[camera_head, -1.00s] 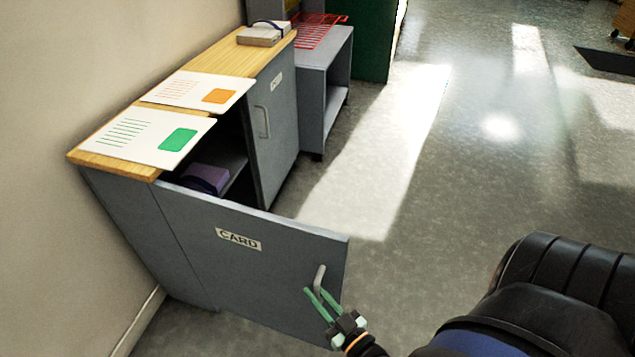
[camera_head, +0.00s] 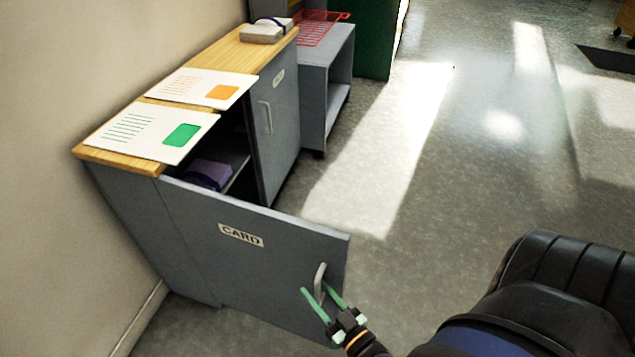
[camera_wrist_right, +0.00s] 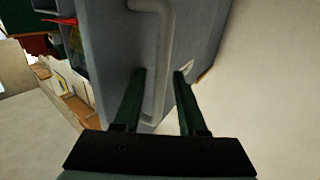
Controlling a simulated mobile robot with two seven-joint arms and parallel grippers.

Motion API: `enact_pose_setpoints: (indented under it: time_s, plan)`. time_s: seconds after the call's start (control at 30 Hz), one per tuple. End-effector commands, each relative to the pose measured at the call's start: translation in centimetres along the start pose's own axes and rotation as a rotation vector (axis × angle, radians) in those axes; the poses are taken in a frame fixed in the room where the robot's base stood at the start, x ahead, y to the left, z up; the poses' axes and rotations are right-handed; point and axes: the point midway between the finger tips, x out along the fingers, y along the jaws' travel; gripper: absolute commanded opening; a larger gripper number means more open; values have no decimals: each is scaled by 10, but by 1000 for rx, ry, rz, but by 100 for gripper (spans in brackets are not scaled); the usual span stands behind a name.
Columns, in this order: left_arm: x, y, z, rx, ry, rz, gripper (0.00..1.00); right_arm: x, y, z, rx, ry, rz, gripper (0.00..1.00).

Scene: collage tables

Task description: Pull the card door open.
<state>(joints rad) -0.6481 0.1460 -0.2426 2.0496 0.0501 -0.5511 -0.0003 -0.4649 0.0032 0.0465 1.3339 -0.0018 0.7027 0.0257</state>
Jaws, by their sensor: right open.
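The grey card door (camera_head: 255,262), labelled CARD, stands swung wide open from the cabinet in the head view. Its metal handle (camera_head: 319,283) is near the free edge. My right gripper (camera_head: 318,290) is open at the handle, with green fingers on either side of it. In the right wrist view the handle (camera_wrist_right: 158,60) runs between the spread fingers of the right gripper (camera_wrist_right: 160,75), closer to the left finger. The dark cabinet inside (camera_head: 236,150) shows a purple bundle (camera_head: 207,174). My left gripper is not in view.
A second grey door (camera_head: 277,125) beside the opening is shut. A grey open shelf (camera_head: 325,90) stands beyond.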

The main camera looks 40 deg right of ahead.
Motion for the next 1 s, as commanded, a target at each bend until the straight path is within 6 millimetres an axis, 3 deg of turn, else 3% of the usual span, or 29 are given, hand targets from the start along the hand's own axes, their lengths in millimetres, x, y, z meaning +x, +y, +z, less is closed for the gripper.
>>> enact_pose_setpoints:
  time_s: [0.37,0.47,0.8,1.0]
  plan:
    - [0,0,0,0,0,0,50,-6,0,1,1,-3,1,47]
    - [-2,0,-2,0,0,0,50,-19,0,1,1,-5,1,47]
    - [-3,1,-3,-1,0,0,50,-91,0,1,1,-6,1,47]
    - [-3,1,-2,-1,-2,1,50,-118,0,1,1,-3,1,47]
